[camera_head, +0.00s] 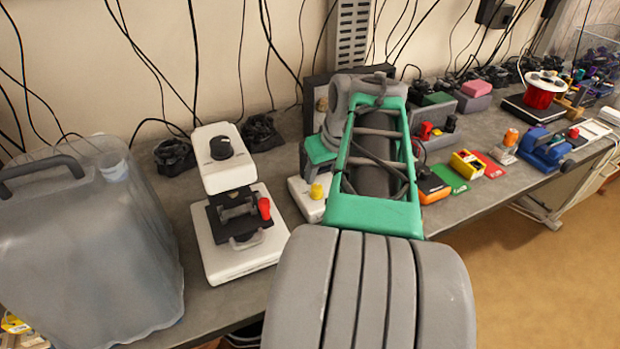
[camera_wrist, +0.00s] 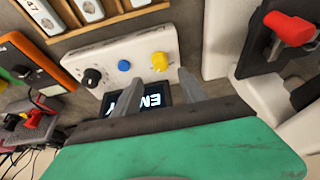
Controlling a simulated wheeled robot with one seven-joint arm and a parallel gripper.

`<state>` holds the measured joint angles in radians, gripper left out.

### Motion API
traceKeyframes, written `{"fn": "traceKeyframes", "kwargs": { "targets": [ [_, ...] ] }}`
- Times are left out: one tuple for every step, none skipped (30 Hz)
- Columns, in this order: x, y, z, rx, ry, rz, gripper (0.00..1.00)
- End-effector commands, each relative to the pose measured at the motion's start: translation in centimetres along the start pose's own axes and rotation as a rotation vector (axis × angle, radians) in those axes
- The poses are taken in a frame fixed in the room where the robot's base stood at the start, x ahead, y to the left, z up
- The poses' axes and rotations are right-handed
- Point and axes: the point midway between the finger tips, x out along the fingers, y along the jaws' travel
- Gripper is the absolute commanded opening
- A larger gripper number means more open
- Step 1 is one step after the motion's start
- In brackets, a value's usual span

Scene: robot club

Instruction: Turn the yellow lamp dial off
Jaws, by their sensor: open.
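The yellow dial (camera_wrist: 160,60) sits on a white panel box (camera_wrist: 130,55), beside a blue button (camera_wrist: 124,66) and a black knob (camera_wrist: 92,77). In the head view the yellow dial (camera_head: 317,191) shows just left of my arm, on the box's white base (camera_head: 308,208). My gripper (camera_wrist: 172,88) is open, with its two grey fingers pointing at the box near the yellow dial. I cannot tell whether either finger touches the dial. A lit display (camera_wrist: 150,100) is partly hidden behind the fingers. In the head view my arm hides most of the box.
A white device with a red lever (camera_head: 265,208) stands left of my arm. A large translucent jug (camera_head: 90,250) fills the left of the bench. An orange device (camera_wrist: 35,60) is close by the panel box. Several other items line the bench (camera_head: 470,210) to the right.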

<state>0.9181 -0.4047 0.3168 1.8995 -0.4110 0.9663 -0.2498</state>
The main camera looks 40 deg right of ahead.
Motion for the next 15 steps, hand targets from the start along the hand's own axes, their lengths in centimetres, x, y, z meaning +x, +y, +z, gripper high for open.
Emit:
{"fn": "traceKeyframes", "kwargs": {
  "targets": [
    [0.9, -0.2, 0.1, -0.003, -0.004, -0.004, 0.50],
    [1.4, -0.2, 0.1, -0.004, -0.004, -0.004, 0.50],
    [2.3, -0.3, 0.1, -0.005, -0.006, -0.005, 0.50],
    [2.9, -0.3, 0.1, -0.004, -0.005, -0.005, 0.50],
    [3.5, -0.3, 0.1, -0.005, -0.005, -0.005, 0.50],
    [4.2, -0.3, 0.0, -0.006, -0.005, -0.005, 0.50],
    [4.8, -0.3, 0.1, -0.006, -0.005, -0.004, 0.50],
    [5.2, -0.3, 0.0, -0.005, -0.004, -0.004, 0.50],
    [5.8, -0.3, 0.0, -0.004, -0.004, -0.004, 0.50],
    [6.1, -0.2, 0.0, -0.004, -0.003, -0.003, 0.50],
    [6.4, -0.2, 0.0, -0.003, -0.002, -0.002, 0.50],
    [6.7, -0.2, 0.0, -0.003, -0.002, -0.002, 0.50],
    [6.8, -0.1, 0.1, -0.003, -0.002, -0.001, 0.50],
    [6.9, -0.1, 0.1, -0.003, -0.002, -0.001, 0.50],
    [6.9, -0.1, 0.1, -0.002, -0.002, -0.001, 0.50]
  ]
}}
